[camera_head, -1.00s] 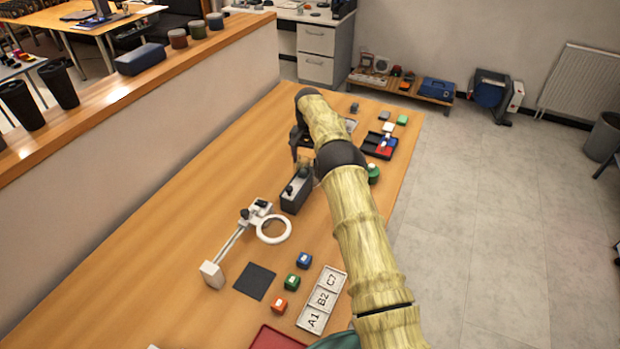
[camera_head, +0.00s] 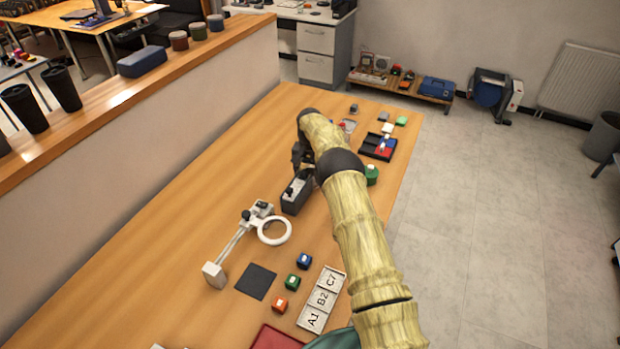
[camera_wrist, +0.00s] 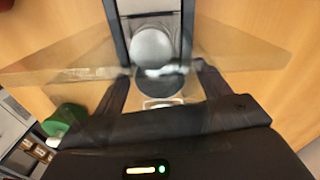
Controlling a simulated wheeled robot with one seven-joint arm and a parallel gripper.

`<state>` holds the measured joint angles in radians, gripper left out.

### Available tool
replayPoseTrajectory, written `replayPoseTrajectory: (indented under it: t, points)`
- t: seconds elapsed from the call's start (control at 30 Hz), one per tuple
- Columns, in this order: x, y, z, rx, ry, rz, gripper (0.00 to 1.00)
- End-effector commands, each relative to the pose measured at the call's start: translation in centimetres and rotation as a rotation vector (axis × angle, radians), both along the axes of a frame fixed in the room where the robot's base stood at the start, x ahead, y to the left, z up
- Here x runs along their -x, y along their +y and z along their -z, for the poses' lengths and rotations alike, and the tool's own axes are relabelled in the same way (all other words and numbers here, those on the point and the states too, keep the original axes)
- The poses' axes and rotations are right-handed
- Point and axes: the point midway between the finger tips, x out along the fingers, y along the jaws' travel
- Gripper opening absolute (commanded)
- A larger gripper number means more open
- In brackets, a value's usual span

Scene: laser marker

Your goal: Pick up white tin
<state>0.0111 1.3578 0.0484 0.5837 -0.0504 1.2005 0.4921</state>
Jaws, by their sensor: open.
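A small pale white block-like item (camera_head: 387,128) lies at the far right of the table in the head view; I cannot tell whether it is the white tin. My gripper (camera_head: 301,158) is mostly hidden behind my arm, just beyond a dark box (camera_head: 296,196) with a light top and black knobs. In the wrist view my gripper (camera_wrist: 163,86) is open. A grey-white rounded thing (camera_wrist: 152,46) shows just beyond the fingertips, with a dark disc (camera_wrist: 165,84) between the fingers. The view is blurred, and I cannot tell whether either is a tin.
A green round container (camera_head: 371,174) stands right of my arm; it also shows in the wrist view (camera_wrist: 66,118). A black tray (camera_head: 369,152) with coloured items lies beyond. A ring magnifier (camera_head: 274,231) and labelled tray (camera_head: 322,300) are nearer. The left tabletop is clear.

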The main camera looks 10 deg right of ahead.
Motion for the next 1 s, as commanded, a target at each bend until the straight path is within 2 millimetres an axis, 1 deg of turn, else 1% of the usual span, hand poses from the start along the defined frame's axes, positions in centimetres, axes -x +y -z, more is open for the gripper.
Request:
replayPoseTrajectory:
  t: [0.3, 0.33, 0.47, 0.5, 0.57, 0.6, 0.63, 0.67, 0.87, 1.0]
  points:
    - [0.0, 0.0, 0.0, 0.000, 0.000, 0.000, 0.76]
    - [0.0, 0.0, 0.0, 0.000, 0.000, 0.000, 0.74]
    - [0.0, 0.0, 0.0, 0.000, 0.000, 0.000, 0.48]
    - [0.0, 0.0, 0.0, 0.000, 0.000, 0.000, 0.40]
    - [0.0, 0.0, 0.0, 0.000, 0.000, 0.000, 0.28]
    - [0.0, 0.0, 0.0, 0.000, 0.000, 0.000, 0.25]
    - [0.0, 0.0, -0.1, 0.000, -0.001, 0.000, 0.25]
    - [0.0, 0.0, -0.1, 0.000, -0.001, 0.000, 0.21]
    - [0.0, 0.0, -0.2, 0.000, -0.001, 0.000, 0.21]
    - [-0.1, 0.0, -1.1, 0.000, -0.003, 0.000, 0.20]
